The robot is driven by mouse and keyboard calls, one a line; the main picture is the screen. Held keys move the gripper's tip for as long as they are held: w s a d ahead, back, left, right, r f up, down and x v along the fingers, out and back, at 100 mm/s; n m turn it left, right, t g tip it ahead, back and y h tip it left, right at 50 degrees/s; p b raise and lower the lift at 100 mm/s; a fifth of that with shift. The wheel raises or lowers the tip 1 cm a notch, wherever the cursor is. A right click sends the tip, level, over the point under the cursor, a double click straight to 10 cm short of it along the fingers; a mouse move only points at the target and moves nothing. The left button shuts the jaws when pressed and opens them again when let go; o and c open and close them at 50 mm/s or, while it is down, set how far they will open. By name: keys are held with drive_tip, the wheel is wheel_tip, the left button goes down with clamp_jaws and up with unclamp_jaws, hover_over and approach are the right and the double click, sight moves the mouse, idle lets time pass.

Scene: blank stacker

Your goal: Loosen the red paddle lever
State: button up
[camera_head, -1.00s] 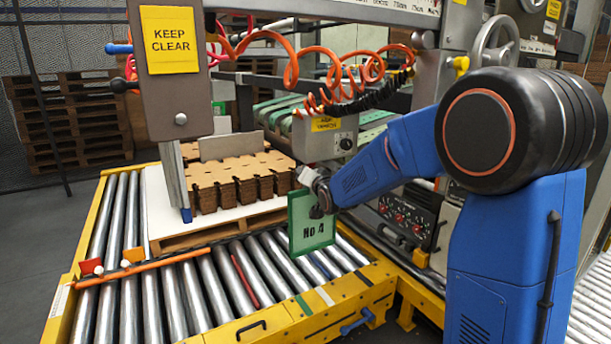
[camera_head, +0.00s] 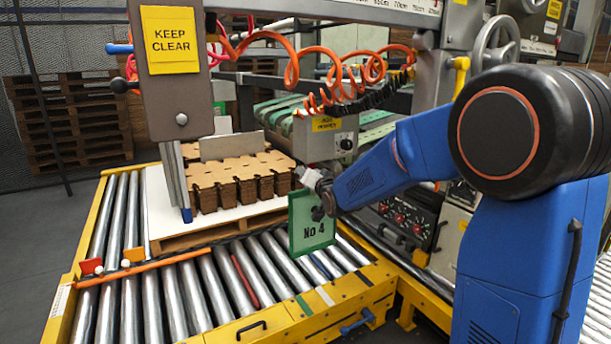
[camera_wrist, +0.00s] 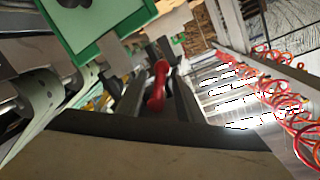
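The red paddle lever (camera_wrist: 157,84) shows in the middle of the wrist view, its rounded end up. My gripper's two dark fingers (camera_wrist: 160,92) stand on either side of it and appear open, with a gap between them. I cannot tell whether either finger touches the lever. In the head view my gripper (camera_head: 313,180) is at the end of the blue arm, beside the machine, just above the green-framed No 4 card. I cannot make out the lever there.
The green-framed card (camera_head: 300,243) is close to my gripper, also at upper left in the wrist view (camera_wrist: 113,28). Orange coiled hoses (camera_head: 291,68) hang above. A cardboard stack (camera_head: 240,178) stands on a pallet on the rollers at left. A control box (camera_head: 333,136) is behind.

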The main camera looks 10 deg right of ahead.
drive_tip(key=s+d+r, duration=0.1)
drive_tip(key=s+d, duration=0.1)
drive_tip(key=s, duration=1.3)
drive_tip(key=shift+s+d+r, duration=0.15)
drive_tip(key=shift+d+r, duration=0.05)
drive_tip(key=shift+r, duration=0.15)
